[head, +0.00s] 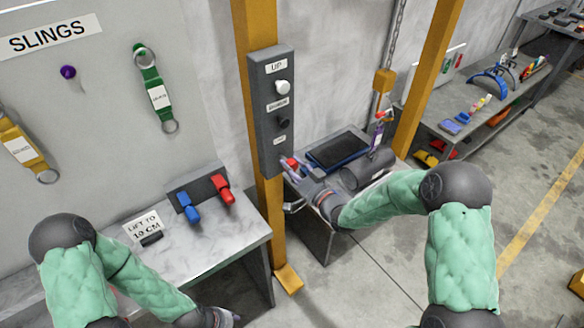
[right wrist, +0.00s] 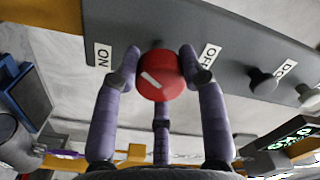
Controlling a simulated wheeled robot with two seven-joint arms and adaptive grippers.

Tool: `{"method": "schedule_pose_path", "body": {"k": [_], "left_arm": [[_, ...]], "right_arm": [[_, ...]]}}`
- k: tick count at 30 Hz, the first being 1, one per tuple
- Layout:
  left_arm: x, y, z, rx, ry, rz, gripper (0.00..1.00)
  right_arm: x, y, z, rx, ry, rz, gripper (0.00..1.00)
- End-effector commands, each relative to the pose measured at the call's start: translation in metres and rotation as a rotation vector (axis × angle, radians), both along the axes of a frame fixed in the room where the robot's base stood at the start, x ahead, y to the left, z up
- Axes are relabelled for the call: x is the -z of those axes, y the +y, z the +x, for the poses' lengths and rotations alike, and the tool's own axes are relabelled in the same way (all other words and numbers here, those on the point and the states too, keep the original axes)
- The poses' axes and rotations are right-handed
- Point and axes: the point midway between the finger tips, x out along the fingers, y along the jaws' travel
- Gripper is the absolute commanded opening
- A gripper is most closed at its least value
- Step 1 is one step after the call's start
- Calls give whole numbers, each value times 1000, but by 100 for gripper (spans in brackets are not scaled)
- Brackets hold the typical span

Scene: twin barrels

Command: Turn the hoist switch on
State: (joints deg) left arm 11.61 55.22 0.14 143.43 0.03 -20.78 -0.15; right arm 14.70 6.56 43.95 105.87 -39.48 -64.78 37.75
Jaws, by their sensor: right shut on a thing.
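The grey control panel (head: 272,140) is mounted on a yellow post. A red rotary switch (right wrist: 160,75) sits at its lower end, between an ON label (right wrist: 103,55) and an OFF label (right wrist: 210,56). Its white mark lies on the ON-label side in the right wrist view. The switch also shows small in the head view (head: 292,162). My right gripper (right wrist: 161,68) is shut on the red switch, with purple fingers on both sides of it. My left gripper (head: 222,317) is at the bottom edge of the head view, mostly cut off.
The panel has a white button (head: 282,87) by UP and a black button (head: 283,121) below. A chain (head: 398,25) hangs behind. A marble-topped table (head: 215,239) with blue and red handles stands left. A dark tablet (head: 338,150) and cylinder (head: 368,170) lie near my right gripper.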

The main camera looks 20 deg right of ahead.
Motion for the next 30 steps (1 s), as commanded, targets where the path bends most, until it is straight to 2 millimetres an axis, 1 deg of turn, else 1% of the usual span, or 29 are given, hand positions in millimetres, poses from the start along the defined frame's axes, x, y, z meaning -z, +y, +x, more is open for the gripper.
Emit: {"method": "schedule_pose_path", "body": {"k": [21, 30], "left_arm": [[-7, 0, 0, 0, 0, 0, 40], [-11, 0, 0, 0, 0, 0, 40]], "right_arm": [[-2, -1, 1, 3, 226, 634, 9], [-2, -1, 1, 2, 298, 834, 9]]}}
